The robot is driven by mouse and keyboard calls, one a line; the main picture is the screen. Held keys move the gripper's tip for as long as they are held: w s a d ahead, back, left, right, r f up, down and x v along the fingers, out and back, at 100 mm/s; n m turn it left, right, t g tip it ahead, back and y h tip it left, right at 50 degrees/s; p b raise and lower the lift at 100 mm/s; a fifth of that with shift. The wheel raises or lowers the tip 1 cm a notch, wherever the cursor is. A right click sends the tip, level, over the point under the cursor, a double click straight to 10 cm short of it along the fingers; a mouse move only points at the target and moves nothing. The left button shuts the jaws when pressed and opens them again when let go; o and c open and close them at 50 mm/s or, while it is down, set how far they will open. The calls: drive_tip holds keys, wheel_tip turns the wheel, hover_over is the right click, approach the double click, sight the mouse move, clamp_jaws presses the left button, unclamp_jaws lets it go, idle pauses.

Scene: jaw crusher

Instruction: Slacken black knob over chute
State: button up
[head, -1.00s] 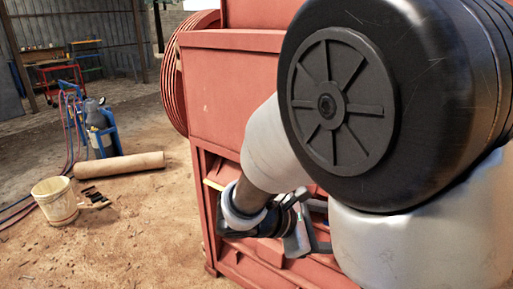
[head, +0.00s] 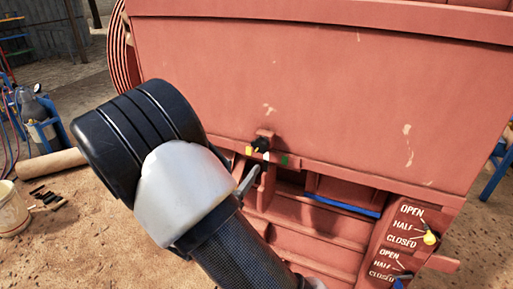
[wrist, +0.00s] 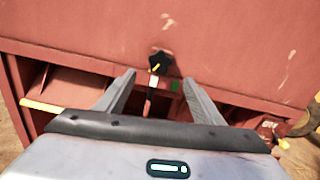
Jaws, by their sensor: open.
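The black knob (head: 261,145) is on the front of the red crusher, just above the chute opening (head: 290,228). In the wrist view the knob (wrist: 160,63) is star-shaped with a yellow pointer line, and white and green marks sit below and beside it. My gripper (wrist: 158,80) is open and empty. Its two fingers point toward the knob, one to each side of it in the picture, with the knob a little beyond the tips. In the head view a grey finger (head: 248,181) shows just below the knob; my arm hides the rest of the gripper.
A blue strip (head: 342,206) crosses the chute. A bucket (head: 12,208) and a brown roll (head: 50,165) lie on sandy ground at left.

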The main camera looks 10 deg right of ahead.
sight(258, 146)
drive_tip(key=p+x, duration=0.1)
drive_tip(key=x, duration=1.1)
drive_tip(key=shift+w+d, duration=0.1)
drive_tip(key=shift+w, duration=0.1)
drive_tip(key=c, duration=1)
